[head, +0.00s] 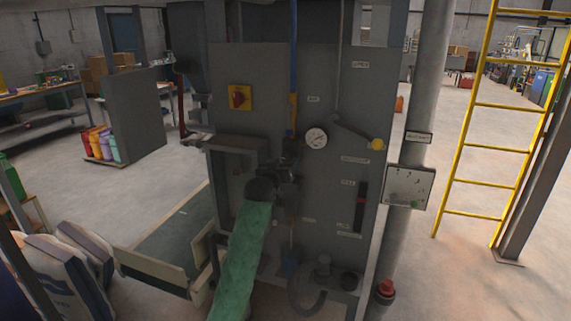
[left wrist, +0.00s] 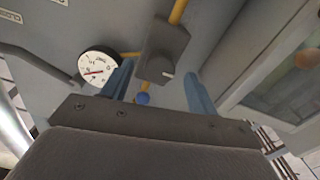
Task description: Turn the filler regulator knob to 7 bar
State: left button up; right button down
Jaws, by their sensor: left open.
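The filler regulator (left wrist: 163,48) is a dark grey block on a yellow pipe, with its knob (left wrist: 162,71) at the near end bearing a small pale mark. My left gripper (left wrist: 158,72) is open, its two blue fingers apart on either side of the knob and not visibly closed on it. The round white pressure gauge (left wrist: 98,66) with a red needle sits beside the left finger; its numbers are too small to read. In the head view the gauge (head: 316,138) is right of the regulator area, where my left gripper (head: 287,172) partly hides the regulator. My right gripper is not in view.
The grey machine panel (head: 262,75) carries a red and yellow switch (head: 239,97), a lever with a yellow knob (head: 377,144) and a blue hose (head: 294,45). A grey post (head: 425,100) and a yellow ladder (head: 485,130) stand at right. Sacks (head: 60,270) lie at lower left.

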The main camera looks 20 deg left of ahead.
pick_arm(q)
jog(key=shift+s+a+b, duration=0.1)
jog(key=shift+s+b, duration=0.75)
jog(key=shift+s, duration=1.85)
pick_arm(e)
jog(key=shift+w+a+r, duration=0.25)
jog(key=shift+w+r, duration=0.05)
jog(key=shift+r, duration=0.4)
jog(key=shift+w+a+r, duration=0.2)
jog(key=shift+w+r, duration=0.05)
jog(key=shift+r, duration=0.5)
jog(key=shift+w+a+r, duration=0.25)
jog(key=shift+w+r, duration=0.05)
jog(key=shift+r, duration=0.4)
